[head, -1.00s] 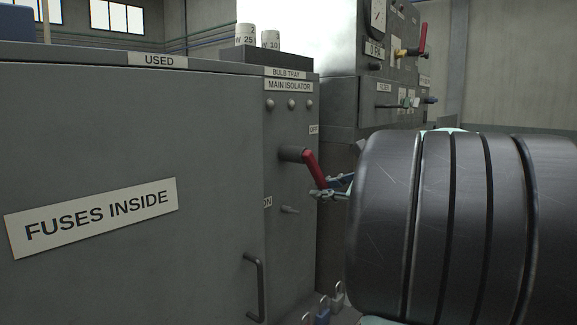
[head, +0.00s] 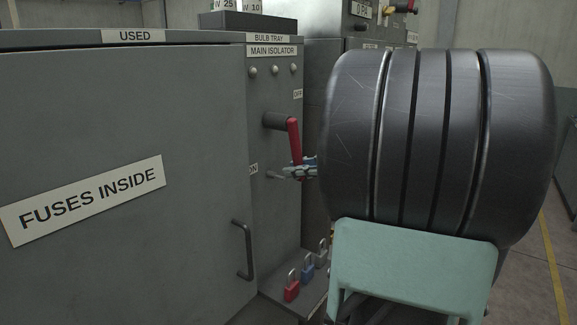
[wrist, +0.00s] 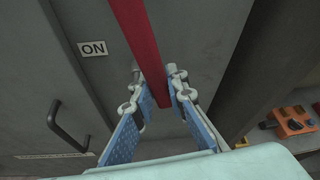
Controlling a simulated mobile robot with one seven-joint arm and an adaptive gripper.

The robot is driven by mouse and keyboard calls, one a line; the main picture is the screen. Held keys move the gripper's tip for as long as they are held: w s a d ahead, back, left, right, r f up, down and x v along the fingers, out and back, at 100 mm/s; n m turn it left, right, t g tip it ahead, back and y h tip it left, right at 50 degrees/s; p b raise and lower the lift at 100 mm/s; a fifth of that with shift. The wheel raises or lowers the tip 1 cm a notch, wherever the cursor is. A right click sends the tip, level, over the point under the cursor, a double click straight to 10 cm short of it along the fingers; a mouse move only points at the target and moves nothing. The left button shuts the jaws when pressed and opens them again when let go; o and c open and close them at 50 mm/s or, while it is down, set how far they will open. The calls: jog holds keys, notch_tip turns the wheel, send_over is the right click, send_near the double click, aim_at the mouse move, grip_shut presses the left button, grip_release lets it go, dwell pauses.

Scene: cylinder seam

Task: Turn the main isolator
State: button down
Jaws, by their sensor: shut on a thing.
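The main isolator's red handle (head: 294,143) sticks out from a dark round hub (head: 274,121) on the grey cabinet's narrow panel. It points nearly straight down, its lower end leaning slightly right. My gripper (head: 300,170) is at the handle's lower end. In the wrist view the red handle (wrist: 143,45) runs down between the blue-padded fingers of my gripper (wrist: 158,97), which are shut on it. The OFF label (head: 298,94) is at the upper right of the hub, and the ON label (head: 253,168) is at the lower left. My arm hides the area right of the handle.
A shelf with a red padlock (head: 291,287), a blue padlock (head: 307,270) and a grey one lies below the panel. A cabinet door handle (head: 243,250) sticks out at lower left. A bulb tray (head: 248,21) stands on top. An orange block (wrist: 295,122) shows at right.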

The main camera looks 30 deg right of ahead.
jog(key=c, duration=1.9)
grip_release()
jog(key=shift+w, duration=0.1)
jog(key=v, duration=0.8)
